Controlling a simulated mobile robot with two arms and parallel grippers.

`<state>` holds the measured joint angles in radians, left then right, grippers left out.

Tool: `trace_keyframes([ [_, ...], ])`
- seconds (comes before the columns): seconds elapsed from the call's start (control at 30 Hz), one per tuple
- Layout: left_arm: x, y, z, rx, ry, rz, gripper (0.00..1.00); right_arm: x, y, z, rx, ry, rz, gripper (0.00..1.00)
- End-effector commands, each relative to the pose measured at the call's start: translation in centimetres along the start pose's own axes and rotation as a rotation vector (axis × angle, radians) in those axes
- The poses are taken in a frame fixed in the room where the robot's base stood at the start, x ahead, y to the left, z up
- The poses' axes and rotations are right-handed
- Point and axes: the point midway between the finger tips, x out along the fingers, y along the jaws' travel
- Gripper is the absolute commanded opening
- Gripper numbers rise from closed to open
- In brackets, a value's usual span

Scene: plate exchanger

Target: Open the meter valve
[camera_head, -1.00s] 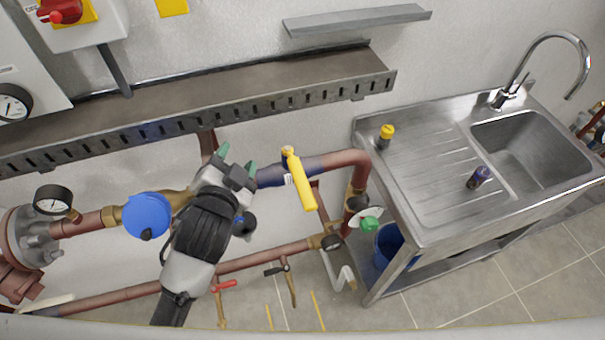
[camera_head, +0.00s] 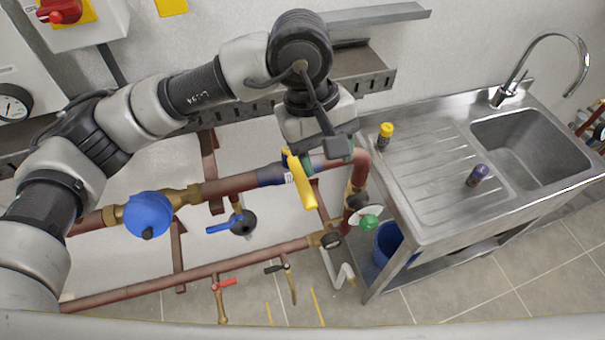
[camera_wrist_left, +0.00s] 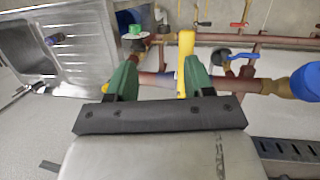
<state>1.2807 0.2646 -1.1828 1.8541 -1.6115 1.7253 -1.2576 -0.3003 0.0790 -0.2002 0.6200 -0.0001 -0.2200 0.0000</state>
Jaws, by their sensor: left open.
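A yellow valve lever (camera_head: 303,185) sits on the upper copper pipe and points down toward the front. It also shows in the left wrist view (camera_wrist_left: 186,45), just beside the right-hand fingertip. My left gripper (camera_head: 318,158) hangs over the pipe at this lever and partly covers its upper end. In the left wrist view the green fingers (camera_wrist_left: 161,64) are spread, with the lever close to the right one; I cannot tell whether they touch. A valve with a blue lever (camera_head: 225,228) and a round blue meter-like body (camera_head: 148,214) are farther left. Which valve is the meter valve is not marked.
A lower copper pipe (camera_head: 200,268) carries red (camera_head: 224,284) and black-handled valves. A green-handled valve (camera_head: 369,222) is beside the steel sink unit (camera_head: 440,150), right of the gripper. A slotted metal tray (camera_head: 375,82) runs along the wall behind.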

Motion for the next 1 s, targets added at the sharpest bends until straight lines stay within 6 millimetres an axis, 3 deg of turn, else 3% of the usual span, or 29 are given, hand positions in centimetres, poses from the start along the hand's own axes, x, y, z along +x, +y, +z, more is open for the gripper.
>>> trace_keyframes([
  [0.1, -1.5, -1.4, -2.5, 0.026, 0.157, -0.119, 0.52, 0.0, -0.1, -0.1, 0.001, 0.001, -0.002, 0.00],
  [0.27, -1.6, -2.1, -3.5, 0.032, 0.208, -0.169, 0.52, -0.4, -0.2, -0.1, 0.001, 0.001, -0.002, 0.00],
  [0.73, 6.0, -3.3, -4.8, 0.030, 0.201, -0.166, 0.52, -4.1, 0.0, -0.5, 0.001, 0.001, -0.001, 0.00],
  [1.0, 8.3, -3.6, -5.4, 0.031, 0.204, -0.163, 0.52, -4.8, 0.2, -0.5, 0.000, 0.000, 0.002, 0.00],
])
